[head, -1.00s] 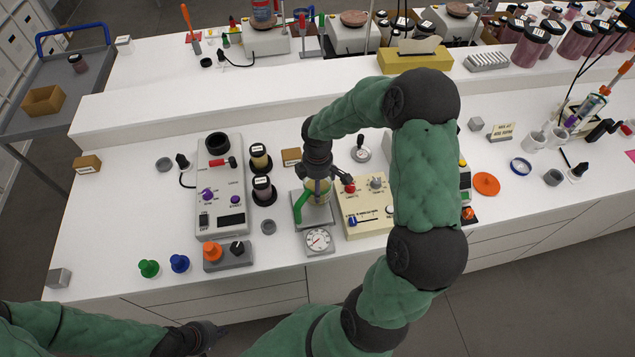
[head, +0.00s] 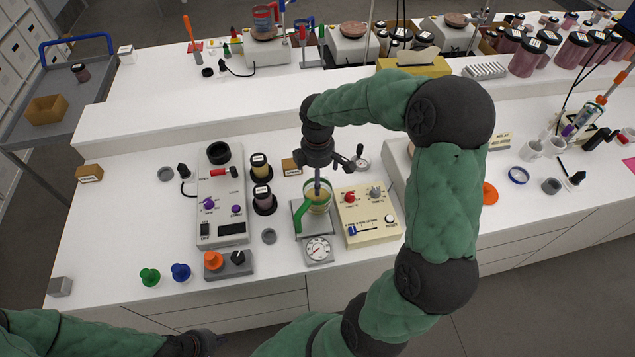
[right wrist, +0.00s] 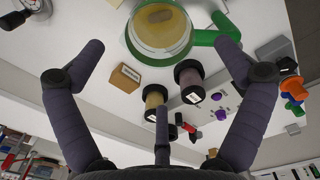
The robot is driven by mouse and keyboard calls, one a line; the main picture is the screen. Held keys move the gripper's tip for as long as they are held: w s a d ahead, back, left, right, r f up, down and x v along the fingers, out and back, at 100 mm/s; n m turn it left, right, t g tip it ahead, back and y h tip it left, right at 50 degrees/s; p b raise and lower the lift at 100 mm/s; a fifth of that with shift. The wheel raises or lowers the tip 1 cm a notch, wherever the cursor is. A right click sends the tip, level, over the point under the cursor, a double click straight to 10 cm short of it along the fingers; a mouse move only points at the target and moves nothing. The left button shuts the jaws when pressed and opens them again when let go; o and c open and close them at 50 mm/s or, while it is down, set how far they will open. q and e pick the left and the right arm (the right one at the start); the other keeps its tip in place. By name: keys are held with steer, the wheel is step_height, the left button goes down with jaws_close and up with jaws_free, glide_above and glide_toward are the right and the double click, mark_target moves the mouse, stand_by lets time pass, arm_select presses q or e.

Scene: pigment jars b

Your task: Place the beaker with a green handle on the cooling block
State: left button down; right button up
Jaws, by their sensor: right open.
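The beaker (head: 319,199) holds yellowish liquid and has a green handle (head: 304,217) pointing front-left. It stands upright on a grey metal plate (head: 319,228) with a dial in front, seemingly the cooling block. The beaker also shows at the top of the right wrist view (right wrist: 160,38), its handle to the right. My right gripper (head: 326,174) is above the beaker, fingers spread and empty; they appear clear of the glass. My left gripper (head: 207,341) is low at the front edge, and its fingers are too hidden to judge.
A cream control box (head: 368,232) is close right of the plate. A grey device (head: 221,190) and two dark-lidded jars (head: 262,198) are to the left. Orange, blue and green knobs stand at the front left. A raised white shelf runs behind.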

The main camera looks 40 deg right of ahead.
steer(key=shift+r, duration=1.3)
